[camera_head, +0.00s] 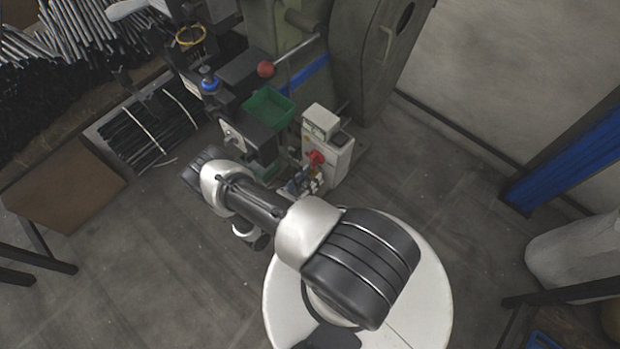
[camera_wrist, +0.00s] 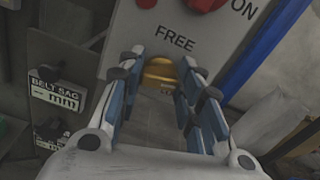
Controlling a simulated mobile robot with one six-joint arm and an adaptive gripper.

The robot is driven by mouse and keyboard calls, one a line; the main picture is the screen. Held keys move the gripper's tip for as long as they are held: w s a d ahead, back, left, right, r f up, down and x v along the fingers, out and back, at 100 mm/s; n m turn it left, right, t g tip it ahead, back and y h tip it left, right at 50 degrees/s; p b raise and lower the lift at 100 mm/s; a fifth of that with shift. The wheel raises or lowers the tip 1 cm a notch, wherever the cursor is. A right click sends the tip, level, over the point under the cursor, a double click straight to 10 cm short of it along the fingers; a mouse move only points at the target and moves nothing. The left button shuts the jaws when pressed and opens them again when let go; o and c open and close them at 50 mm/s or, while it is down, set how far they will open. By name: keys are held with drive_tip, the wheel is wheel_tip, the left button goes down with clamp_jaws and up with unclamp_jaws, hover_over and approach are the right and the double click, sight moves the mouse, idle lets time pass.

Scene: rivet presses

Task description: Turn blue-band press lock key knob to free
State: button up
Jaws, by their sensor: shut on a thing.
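The lock key knob (camera_wrist: 160,72) is brass-coloured and sits below the word FREE on a grey panel (camera_wrist: 200,42) in the wrist view. My gripper (camera_wrist: 163,66) has its fingers on both sides of the knob and is shut on it. The fingers cover part of the knob, so I cannot tell which way it is turned. In the head view my gripper (camera_head: 302,184) is at the lower front of the pale control box (camera_head: 342,158). The knob is hidden there. The green press (camera_head: 285,25) with a blue band (camera_head: 308,76) stands behind.
A red switch (camera_head: 316,157) is on the box above my gripper; red also shows near ON in the wrist view (camera_wrist: 204,4). A green tray (camera_head: 268,106) is left of the box. A dark BELT SAG panel (camera_wrist: 60,90) is close on the left.

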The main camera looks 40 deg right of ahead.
drive_tip(key=n, duration=0.4)
drive_tip(key=shift+n, duration=0.3)
drive_tip(key=n, duration=0.3)
drive_tip(key=shift+w+f+n, duration=0.1)
drive_tip(key=shift+n, duration=0.2)
drive_tip(key=n, duration=0.3)
drive_tip(key=shift+n, duration=0.3)
drive_tip(key=shift+f+n, duration=0.15)
drive_tip(key=shift+n, duration=1.75)
drive_tip(key=o, duration=1.1)
drive_tip(key=shift+c, duration=0.2)
drive_tip(key=shift+a, duration=0.15)
drive_tip(key=a, duration=1.1)
drive_tip(key=shift+s+a, duration=0.35)
drive_tip(key=shift+s, duration=0.05)
